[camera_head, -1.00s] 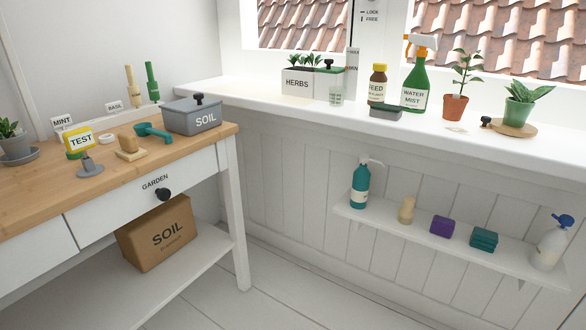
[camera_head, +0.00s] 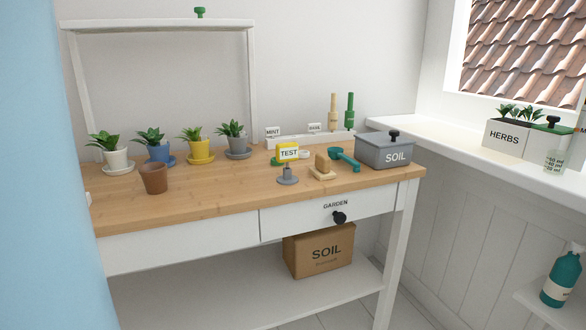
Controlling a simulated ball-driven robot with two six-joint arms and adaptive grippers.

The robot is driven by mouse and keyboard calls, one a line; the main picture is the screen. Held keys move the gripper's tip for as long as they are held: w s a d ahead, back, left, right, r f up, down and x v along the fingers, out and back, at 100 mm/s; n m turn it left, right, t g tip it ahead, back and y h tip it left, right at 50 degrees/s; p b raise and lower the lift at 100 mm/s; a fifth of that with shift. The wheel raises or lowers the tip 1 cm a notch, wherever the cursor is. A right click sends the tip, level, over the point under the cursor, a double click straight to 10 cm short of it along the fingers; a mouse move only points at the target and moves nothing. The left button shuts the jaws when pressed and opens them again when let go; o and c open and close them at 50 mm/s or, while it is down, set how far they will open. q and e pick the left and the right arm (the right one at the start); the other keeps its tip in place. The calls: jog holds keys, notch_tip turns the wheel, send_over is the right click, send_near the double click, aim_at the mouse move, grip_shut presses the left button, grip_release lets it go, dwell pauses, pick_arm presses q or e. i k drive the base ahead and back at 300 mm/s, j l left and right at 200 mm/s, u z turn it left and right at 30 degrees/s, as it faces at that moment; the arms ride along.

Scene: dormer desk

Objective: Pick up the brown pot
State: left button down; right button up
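The brown pot (camera_head: 154,178) is a small, empty-looking terracotta pot. It stands upright on the wooden desk top (camera_head: 220,193), left of the middle, in front of the row of potted plants. Neither of my grippers shows in the head view, so no contact with the pot is visible.
Potted plants in white (camera_head: 116,160), blue (camera_head: 160,154), yellow (camera_head: 200,151) and grey (camera_head: 236,146) pots stand behind the brown pot. A pale blue surface (camera_head: 82,200) blocks the left edge.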

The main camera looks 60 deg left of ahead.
aim_at(154, 175)
jog(key=u, duration=2.65)
